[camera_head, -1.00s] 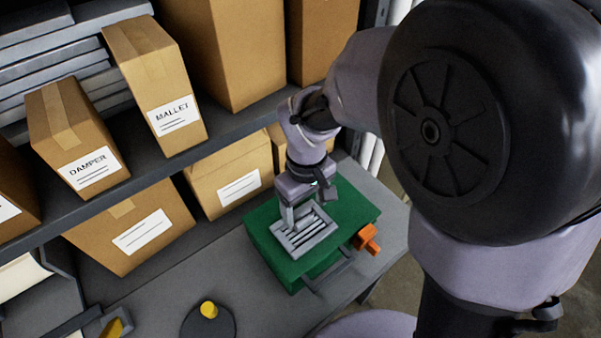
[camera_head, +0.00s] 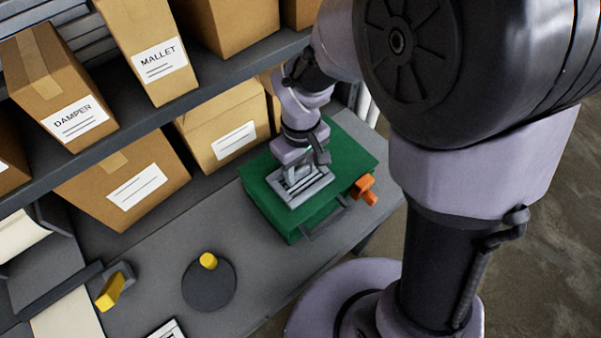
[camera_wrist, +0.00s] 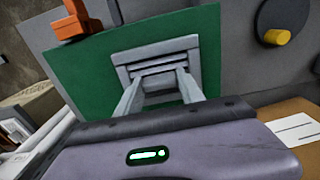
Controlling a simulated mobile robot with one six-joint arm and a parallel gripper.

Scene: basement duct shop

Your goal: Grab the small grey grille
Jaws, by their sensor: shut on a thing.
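The small grey grille (camera_head: 318,188) is a slotted frame on top of a green case (camera_head: 352,150) on the bench. My gripper (camera_head: 293,176) reaches down to it from above and is shut on it. In the wrist view the two fingers (camera_wrist: 158,92) meet the grille (camera_wrist: 160,50), with the green case (camera_wrist: 80,85) behind. The fingers and wrist hide part of the grille. I cannot tell whether it is lifted off the case.
An orange object (camera_head: 364,189) is beside the case's right side. A dark disc with a yellow knob (camera_head: 210,288) and a yellow-and-grey item (camera_head: 112,288) lie left. Labelled boxes (camera_head: 222,128) stand behind, under a shelf edge (camera_head: 165,112). Bench between case and disc is clear.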

